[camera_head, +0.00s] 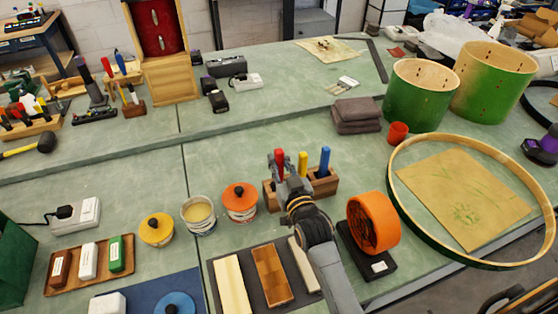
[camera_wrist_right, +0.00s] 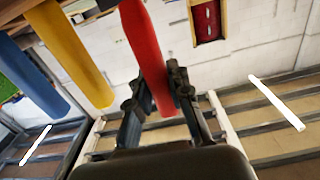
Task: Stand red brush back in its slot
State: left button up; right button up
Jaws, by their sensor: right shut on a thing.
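The red brush (camera_head: 279,159) stands upright at the left end of the small wooden block (camera_head: 325,188). My right gripper (camera_head: 281,177) is shut on it, and the red handle (camera_wrist_right: 147,55) shows between the two fingers in the right wrist view. The gripper and wrist hide the brush's lower part, so I cannot tell whether it is in the slot. A yellow brush (camera_head: 303,163) and a blue brush (camera_head: 324,161) stand upright in the block to its right. They also show in the wrist view, yellow (camera_wrist_right: 72,55) and blue (camera_wrist_right: 30,75). My left gripper is not in view.
Left of the block are an orange-lidded tin (camera_head: 240,199), an open tin (camera_head: 199,213) and a yellow-lidded tin (camera_head: 157,229). An orange roll on a black stand (camera_head: 372,222) is close right of my arm. A large hoop (camera_head: 402,188) lies farther right.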

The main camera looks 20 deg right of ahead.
aim_at(280, 173)
jog(key=shift+f+b, duration=0.9)
jog(key=shift+f, duration=0.65)
jog(key=o, duration=0.9)
jog(key=shift+c, duration=0.2)
jog(key=s, duration=1.2)
jog(key=shift+d, duration=0.2)
